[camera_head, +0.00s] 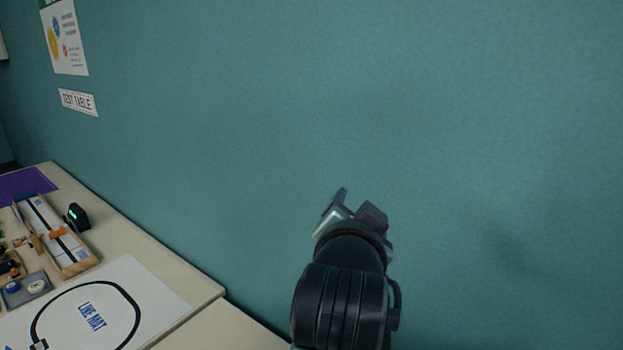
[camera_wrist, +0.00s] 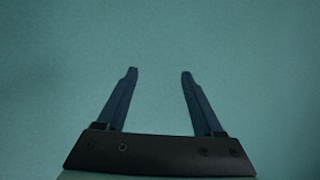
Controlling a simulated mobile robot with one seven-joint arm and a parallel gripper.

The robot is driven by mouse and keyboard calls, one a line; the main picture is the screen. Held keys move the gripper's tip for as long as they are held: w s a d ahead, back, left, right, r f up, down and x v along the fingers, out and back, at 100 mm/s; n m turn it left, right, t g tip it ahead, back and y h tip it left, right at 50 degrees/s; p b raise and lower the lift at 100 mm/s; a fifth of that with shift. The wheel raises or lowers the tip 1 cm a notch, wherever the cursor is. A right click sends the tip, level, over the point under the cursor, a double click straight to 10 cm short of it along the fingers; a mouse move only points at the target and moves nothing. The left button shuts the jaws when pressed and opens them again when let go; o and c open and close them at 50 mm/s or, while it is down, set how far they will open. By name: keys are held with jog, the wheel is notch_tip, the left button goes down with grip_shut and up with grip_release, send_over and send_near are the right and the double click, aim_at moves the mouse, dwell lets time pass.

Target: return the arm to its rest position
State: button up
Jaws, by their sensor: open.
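My gripper (camera_head: 352,202) is raised in front of the teal wall, right of the table in the head view. In the wrist view my gripper (camera_wrist: 159,75) shows its two dark blue fingers spread apart. Nothing is between them, and only the plain wall shows beyond. My arm's black wrist shows below the gripper in the head view; the rest of the arm is out of view.
A pale table (camera_head: 150,250) runs along the wall at lower left. It bears a white line mat (camera_head: 160,291), a wooden-edged tray (camera_head: 76,266), a small black device (camera_head: 77,216) with a green light, and a purple mat (camera_head: 22,184). A "TEST TABLE" sign (camera_head: 78,102) hangs above.

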jog(key=s+a+r+n+t+y, duration=0.1)
jog(key=s+a+r+n+t, duration=0.1)
jog(key=s+r, duration=0.4)
jog(key=s+a+r+n+t+y, duration=0.1)
jog(key=s+r+n+t, duration=0.3)
jog(key=r, duration=0.6)
jog(key=s+a+r+n+t+y, duration=0.1)
jog(key=s+a+r+n+t, duration=0.2)
jog(key=s+r+t, duration=0.3)
jog(key=s+r, duration=0.2)
jog(key=s, duration=0.1)
jog(key=shift+a+r+b, duration=0.25)
jog(key=shift+r+b, duration=0.05)
jog(key=shift+r, duration=0.05)
